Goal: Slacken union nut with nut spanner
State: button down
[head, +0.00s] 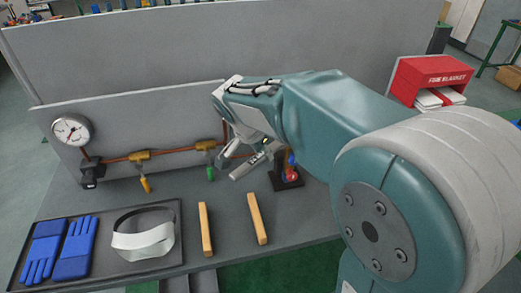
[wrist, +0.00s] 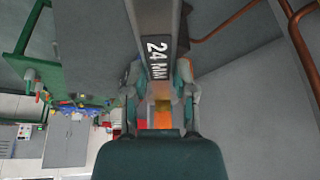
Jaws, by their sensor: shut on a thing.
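My gripper (head: 238,160) is over the back of the workbench, close in front of the copper pipe. In the wrist view my gripper (wrist: 157,85) is shut on the nut spanner (wrist: 154,22), a flat grey bar marked "24 MM". The spanner extends past the fingers to the top of that view, and its working end is out of sight. The copper pipe (head: 178,151) runs along the low grey panel and also shows in the wrist view (wrist: 297,35). I cannot make out the union nut; my gripper and arm cover part of the pipe. Whether the spanner touches it I cannot tell.
Brass valves with a yellow handle (head: 146,184) and a green handle (head: 210,173) hang on the pipe, left of my gripper. A pressure gauge (head: 71,130) is far left. A black stand (head: 285,182) is close right. Two wooden bars (head: 205,229) and a tray (head: 175,262) lie in front.

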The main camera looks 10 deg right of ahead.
jog(key=s+d+n, duration=0.1)
jog(key=s+d+n+t, duration=0.1)
jog(key=n, duration=0.1)
jog(key=shift+s+d+y, duration=0.1)
jog(key=shift+s+y, duration=0.15)
jog(key=shift+y, duration=0.15)
dwell(0.5)
jog(key=shift+s+d+n+t+y, duration=0.15)
jog(key=shift+s+d+n+y, duration=0.2)
jog(key=shift+d+n, duration=0.35)
jog(key=shift+s+d+n+t+y, duration=0.15)
jog(key=shift+s+d+n, duration=0.35)
jog(key=shift+n, duration=0.4)
jog(key=shift+m, duration=0.4)
jog(key=shift+s+a, duration=0.4)
jog(key=shift+s, duration=0.4)
jog(key=shift+s+a, duration=0.4)
jog(key=shift+s, duration=0.45)
jog(key=shift+s+a, duration=0.4)
jog(key=shift+s, duration=0.4)
